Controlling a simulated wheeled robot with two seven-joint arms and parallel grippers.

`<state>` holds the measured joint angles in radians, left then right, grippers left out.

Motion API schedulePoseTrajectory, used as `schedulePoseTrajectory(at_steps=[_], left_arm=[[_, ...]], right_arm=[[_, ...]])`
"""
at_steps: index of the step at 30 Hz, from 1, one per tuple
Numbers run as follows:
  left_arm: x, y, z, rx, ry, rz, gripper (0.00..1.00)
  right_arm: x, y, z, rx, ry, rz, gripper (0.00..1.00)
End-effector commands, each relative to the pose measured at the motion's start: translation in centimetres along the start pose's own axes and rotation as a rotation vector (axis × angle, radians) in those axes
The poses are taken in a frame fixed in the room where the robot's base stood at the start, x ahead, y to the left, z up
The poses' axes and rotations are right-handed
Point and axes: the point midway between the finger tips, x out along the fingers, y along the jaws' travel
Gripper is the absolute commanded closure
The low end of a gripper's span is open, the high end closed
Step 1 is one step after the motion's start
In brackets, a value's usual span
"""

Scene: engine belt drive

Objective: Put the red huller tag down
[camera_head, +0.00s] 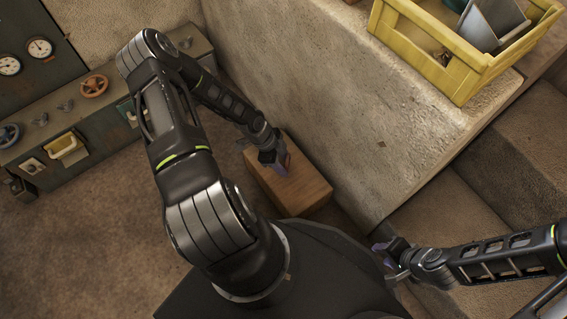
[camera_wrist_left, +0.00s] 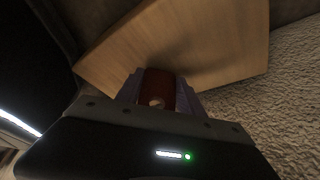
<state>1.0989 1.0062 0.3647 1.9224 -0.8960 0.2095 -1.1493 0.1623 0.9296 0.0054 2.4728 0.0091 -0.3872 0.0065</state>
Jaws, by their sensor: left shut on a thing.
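The red huller tag (camera_wrist_left: 157,90) shows in the left wrist view as a dark red piece with a small pale round spot, between the two fingers. My left gripper (camera_wrist_left: 158,88) is shut on it. In the head view my left gripper (camera_head: 278,160) is over the far end of a wooden block (camera_head: 296,192); the tag is hard to make out there. The block's pale top (camera_wrist_left: 205,45) lies just beyond the fingertips in the left wrist view. I cannot tell whether the tag touches it. My right gripper (camera_head: 385,255) is low at the right, away from the block; its jaw state is unclear.
A concrete wall (camera_head: 340,110) stands right beside the block. A yellow crate (camera_head: 440,70) with grey items sits on the ledge above. A green control panel (camera_head: 90,115) with gauges and valve wheels stands at the left. Brown floor (camera_head: 80,230) is clear.

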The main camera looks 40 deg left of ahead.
Motion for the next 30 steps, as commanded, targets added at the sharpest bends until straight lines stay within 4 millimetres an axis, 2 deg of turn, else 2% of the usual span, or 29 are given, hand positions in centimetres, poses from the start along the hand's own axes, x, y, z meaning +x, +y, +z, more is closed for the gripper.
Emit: schedulePoseTrajectory(at_steps=[8, 9, 16, 25, 30], left_arm=[[0.2, 0.0, 0.1, 0.0, 0.0, 0.0, 0.94], [0.2, 0.0, 0.1, 0.0, 0.0, 0.0, 0.54], [0.1, 0.0, 0.1, 0.0, 0.0, 0.0, 0.35], [0.0, 0.0, 0.0, 0.0, 0.0, -0.001, 0.33], [-1.4, -0.1, -0.1, -0.001, 0.0, -0.003, 0.33]], right_arm=[[0.2, 0.1, 0.0, 0.0, 0.001, 0.0, 0.64], [0.2, 0.1, -0.1, 0.0, 0.002, 0.0, 0.64], [0.1, 0.0, -0.1, 0.0, 0.002, 0.0, 0.64], [0.0, 0.0, -0.1, 0.0, 0.001, 0.0, 0.64], [-0.7, -0.2, 0.0, -0.001, -0.001, 0.0, 0.64]])
